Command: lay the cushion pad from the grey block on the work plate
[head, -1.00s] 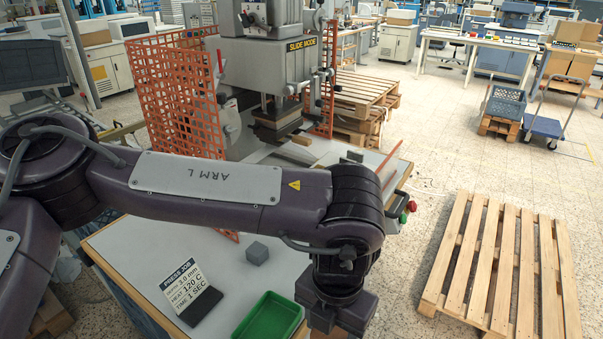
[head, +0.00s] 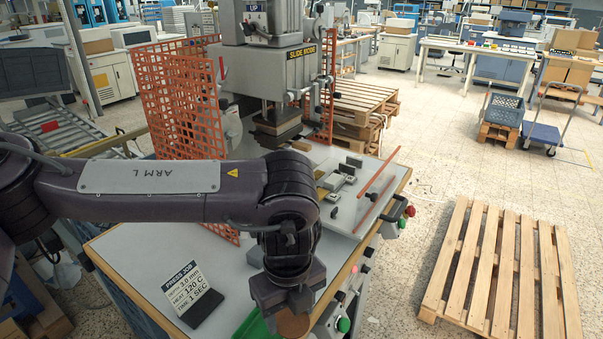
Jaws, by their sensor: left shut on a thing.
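My left gripper (head: 285,298) points down over the front edge of the press table. It is shut on a flat, round brown piece (head: 293,324), which looks like the cushion pad; its lower part is cut off by the picture's edge. The press (head: 275,75) stands at the back of the table. I cannot clearly tell the work plate; small dark and pale fixtures (head: 345,178) sit on the table to the right of my arm. My right gripper is not in view.
A green tray (head: 252,328) shows partly beside my left gripper. A press-job sign (head: 187,285) stands on the table's left front. Orange mesh guards (head: 180,95) flank the press. A red bar (head: 378,176) lies along the table's right side, with push buttons at its edge.

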